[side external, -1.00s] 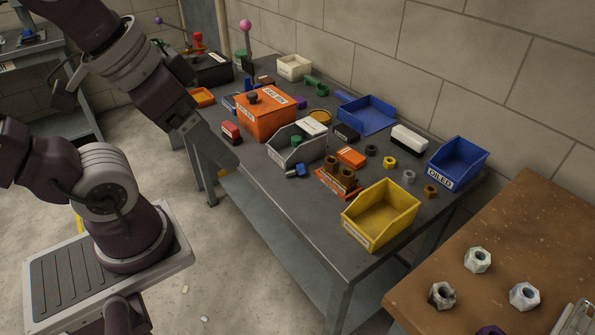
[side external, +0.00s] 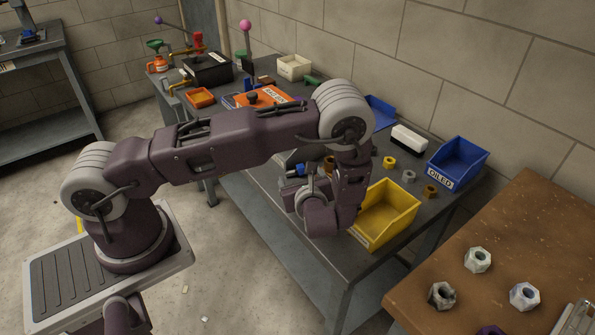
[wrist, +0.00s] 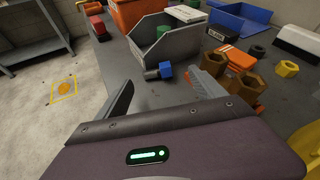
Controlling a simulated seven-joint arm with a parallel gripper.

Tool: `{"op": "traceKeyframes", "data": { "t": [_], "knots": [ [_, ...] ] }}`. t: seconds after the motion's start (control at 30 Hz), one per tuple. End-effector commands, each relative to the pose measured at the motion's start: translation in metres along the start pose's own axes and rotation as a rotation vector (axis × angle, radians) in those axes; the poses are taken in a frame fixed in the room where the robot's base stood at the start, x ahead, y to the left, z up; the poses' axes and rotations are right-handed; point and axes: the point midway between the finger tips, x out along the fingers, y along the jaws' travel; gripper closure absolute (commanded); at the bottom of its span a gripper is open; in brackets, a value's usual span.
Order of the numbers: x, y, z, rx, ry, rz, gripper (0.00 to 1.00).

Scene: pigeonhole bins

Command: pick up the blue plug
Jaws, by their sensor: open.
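The blue plug (wrist: 166,69) lies on the dark tabletop in the wrist view, just outside the near end of the grey bin. A grey cylindrical part (wrist: 151,74) shows at its left and looks like its other end. In the side view a bit of the blue plug (side external: 300,169) shows beside my wrist. My gripper (wrist: 165,90) is open and empty, its two fingers spread wide. The plug is beyond the fingertips, between their lines in the picture, and not touched. In the side view the fingers are mostly hidden by my wrist.
The grey bin (wrist: 179,46), holding a green piece, stands just behind the plug. Brown nuts (wrist: 214,63) on an orange holder stand close to the right finger. The yellow bin (side external: 388,209) is near my wrist in the side view. Table left of the plug is clear.

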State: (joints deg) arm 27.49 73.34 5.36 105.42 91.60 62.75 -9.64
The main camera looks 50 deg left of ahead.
Motion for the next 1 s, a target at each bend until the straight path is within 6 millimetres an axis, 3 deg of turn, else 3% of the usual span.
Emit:
{"op": "traceKeyframes", "data": {
  "t": [0.33, 0.63, 1.0],
  "knots": [
    [0.058, 0.009, 0.003, -0.003, -0.001, 0.005, 0.21],
    [0.066, 0.008, 0.003, -0.002, 0.001, 0.004, 0.23],
    [0.065, 0.008, 0.003, -0.003, 0.0, 0.004, 0.96]
  ]
}}
